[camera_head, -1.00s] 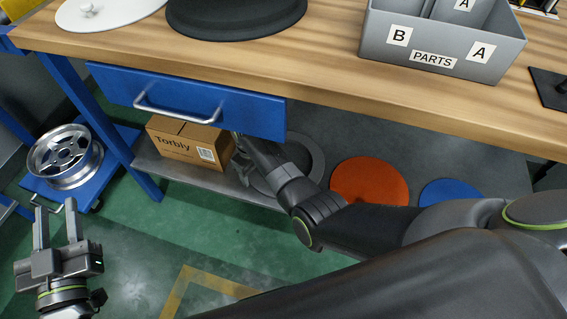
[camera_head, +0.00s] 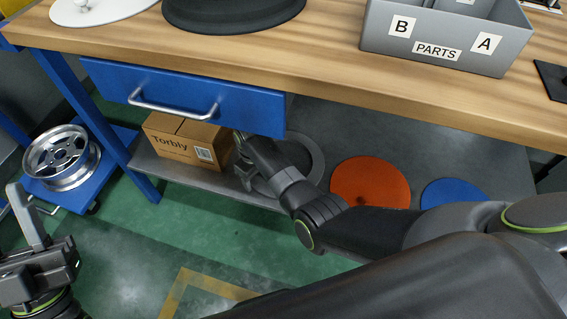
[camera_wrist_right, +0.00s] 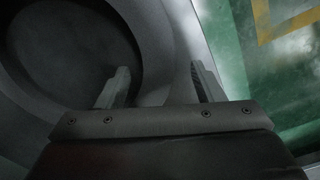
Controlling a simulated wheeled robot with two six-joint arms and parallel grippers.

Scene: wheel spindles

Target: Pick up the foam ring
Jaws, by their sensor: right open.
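The foam ring is a grey ring (camera_head: 315,160) lying on the lower shelf under the workbench. My right arm covers much of it in the head view. My right gripper (camera_head: 243,168) is at the ring's left side, partly hidden by its own wrist. In the right wrist view the open right gripper (camera_wrist_right: 158,82) has one finger over the dark inner hole and the other near the ring's outer edge. The ring's band (camera_wrist_right: 158,35) shows between them. Whether they touch it, I cannot tell. My left gripper (camera_head: 28,215) is at the left edge, partly cut off, apart from the ring.
A cardboard box (camera_head: 178,140) stands left of the ring, under a blue drawer (camera_head: 185,95). An orange disc (camera_head: 370,183) and a blue disc (camera_head: 452,192) lie to the right. A metal wheel (camera_head: 62,157) rests on a blue cart. The grey parts bin (camera_head: 445,45) is on the benchtop.

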